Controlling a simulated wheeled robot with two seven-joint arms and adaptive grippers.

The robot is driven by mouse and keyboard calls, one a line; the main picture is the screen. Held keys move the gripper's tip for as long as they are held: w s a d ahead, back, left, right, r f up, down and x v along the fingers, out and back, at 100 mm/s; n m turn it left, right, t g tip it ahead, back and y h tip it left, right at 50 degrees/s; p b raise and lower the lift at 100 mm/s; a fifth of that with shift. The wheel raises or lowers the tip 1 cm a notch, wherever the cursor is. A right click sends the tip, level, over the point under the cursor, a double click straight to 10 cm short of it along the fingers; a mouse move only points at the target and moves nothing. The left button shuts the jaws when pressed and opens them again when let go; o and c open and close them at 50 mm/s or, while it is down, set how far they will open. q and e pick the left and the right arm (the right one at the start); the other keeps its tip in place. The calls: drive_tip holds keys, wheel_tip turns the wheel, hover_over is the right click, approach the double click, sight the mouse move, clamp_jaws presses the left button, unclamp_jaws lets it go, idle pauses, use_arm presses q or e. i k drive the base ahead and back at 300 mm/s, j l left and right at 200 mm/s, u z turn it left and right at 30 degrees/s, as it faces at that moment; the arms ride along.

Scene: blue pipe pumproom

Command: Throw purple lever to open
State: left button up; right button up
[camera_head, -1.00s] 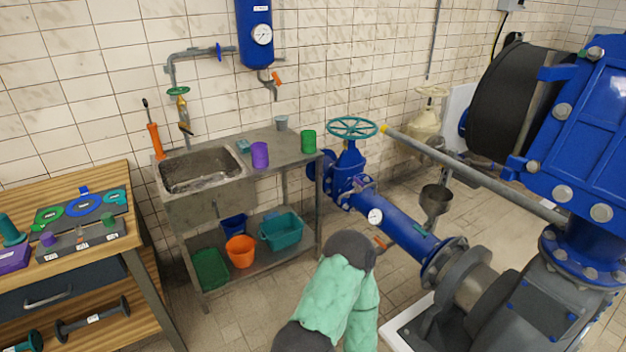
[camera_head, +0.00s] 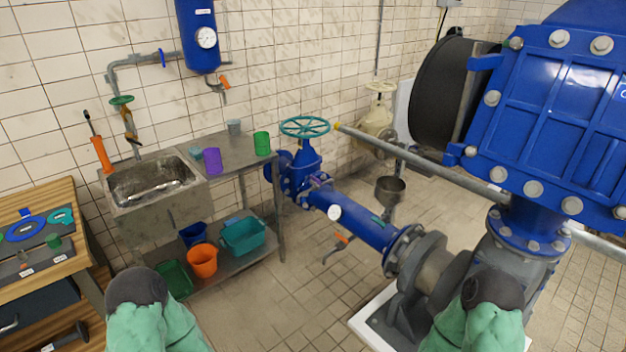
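A small purple lever (camera_head: 320,182) sits on top of the blue pipe (camera_head: 370,228), just in front of the blue valve with the teal handwheel (camera_head: 305,127). It is small in the picture, and its exact angle is hard to tell. A white-faced gauge (camera_head: 334,212) is on the pipe nearer to me. An orange-handled lever (camera_head: 342,238) hangs below the pipe. Two of my green-covered arms with dark joints show at the bottom left and bottom right. Neither gripper is in view, and nothing of mine touches the purple lever.
A large blue pump housing (camera_head: 560,110) fills the right. A grey pipe (camera_head: 425,162) crosses above the blue pipe. A sink bench (camera_head: 232,152) with cups and buckets stands left, and a wooden workbench (camera_head: 40,268) at far left. Tiled floor (camera_head: 300,300) before the pipe is clear.

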sight(316, 181)
drive_tip(key=i+j, duration=0.15)
drive_tip(key=i, duration=0.6)
drive_tip(key=i+j, duration=0.15)
drive_tip(key=i, duration=0.6)
